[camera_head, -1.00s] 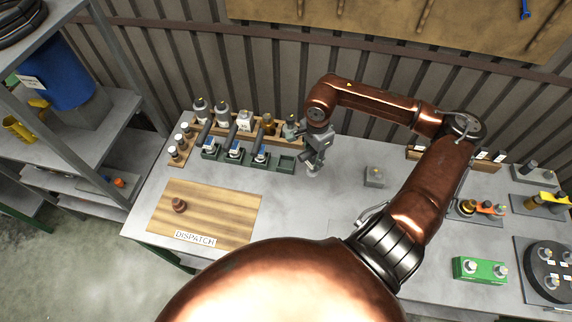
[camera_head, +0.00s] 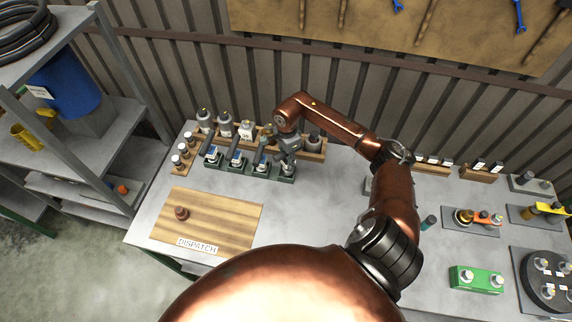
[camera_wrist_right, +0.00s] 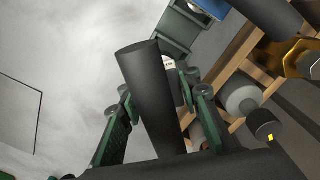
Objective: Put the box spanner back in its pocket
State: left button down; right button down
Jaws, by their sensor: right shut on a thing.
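My right gripper (camera_head: 287,160) is at the right end of the green pocket rack (camera_head: 212,168), over its rightmost pocket. It is shut on the box spanner, whose dark round handle (camera_wrist_right: 155,95) stands between the green finger pads in the right wrist view. A small grey part (camera_head: 287,170) shows below the fingers at that pocket. I cannot tell whether the spanner's lower end is seated in it. My left gripper is not in view.
Behind the rack, a wooden stand (camera_head: 313,156) holds several bottles. A small wooden holder (camera_head: 174,169) stands at its left. The wooden dispatch board (camera_head: 225,220) lies in front with a brown knob (camera_head: 181,213). A green block (camera_head: 475,279) sits at right.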

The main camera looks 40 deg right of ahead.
aim_at(286, 165)
jog(key=f, duration=0.2)
jog(key=f+p, duration=0.1)
jog(key=shift+w+a, duration=0.1)
jog(key=shift+w, duration=0.15)
jog(key=shift+f, duration=0.25)
jog(key=shift+f, duration=0.1)
jog(key=c, duration=1.4)
grip_release()
jog(key=shift+c, duration=0.2)
jog(key=shift+s, duration=0.1)
notch_tip(286, 165, up, 12)
jog(key=shift+r+b, duration=0.1)
jog(key=shift+b, duration=1)
